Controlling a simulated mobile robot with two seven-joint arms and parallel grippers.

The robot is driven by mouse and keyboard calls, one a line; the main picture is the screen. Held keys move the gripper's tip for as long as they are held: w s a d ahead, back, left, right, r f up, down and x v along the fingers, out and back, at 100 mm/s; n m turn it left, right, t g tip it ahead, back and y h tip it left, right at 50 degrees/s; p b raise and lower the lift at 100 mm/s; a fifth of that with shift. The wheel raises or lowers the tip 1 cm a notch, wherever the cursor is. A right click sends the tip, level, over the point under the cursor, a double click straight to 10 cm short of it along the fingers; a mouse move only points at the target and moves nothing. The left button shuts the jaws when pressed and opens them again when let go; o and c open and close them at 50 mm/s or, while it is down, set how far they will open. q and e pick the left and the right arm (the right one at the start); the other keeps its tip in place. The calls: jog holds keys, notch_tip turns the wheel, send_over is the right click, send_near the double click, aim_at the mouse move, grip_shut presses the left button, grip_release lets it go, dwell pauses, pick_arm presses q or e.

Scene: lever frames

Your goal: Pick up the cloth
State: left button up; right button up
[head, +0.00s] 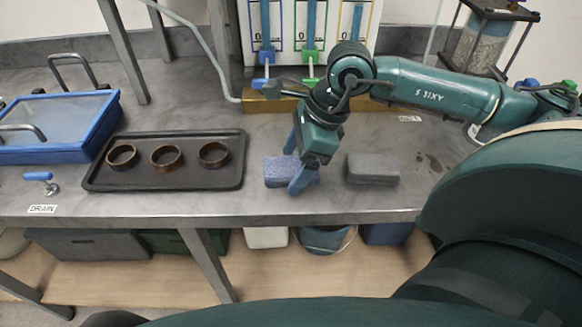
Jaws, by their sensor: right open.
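A blue, folded-looking block, which seems to be the cloth (276,171), lies on the grey metal bench near its front edge. A darker grey block (372,169) lies to its right; I cannot tell for sure what either is made of. The gripper hides part of the block. My left gripper is not in view.
A dark tray (135,181) with three brown rings stands left of the blue block. A blue-framed box (60,122) and a small blue-handled tap (38,177) are farther left. Levers in a panel (311,30) stand behind. Bins sit below the bench. A wet-looking patch lies at right.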

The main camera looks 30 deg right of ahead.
aim_at(294, 165)
jog(key=shift+f+b, duration=0.25)
jog(key=shift+b, duration=0.1)
dwell(0.4)
jog(key=c, duration=1.1)
jog(key=shift+o, duration=0.2)
jog(key=shift+r, duration=0.1)
notch_tip(294, 165, up, 10)
jog(key=p, duration=0.1)
jog(key=o, duration=0.5)
jog(key=shift+r, duration=0.1)
jog(key=shift+c, duration=0.2)
jog(key=c, duration=0.4)
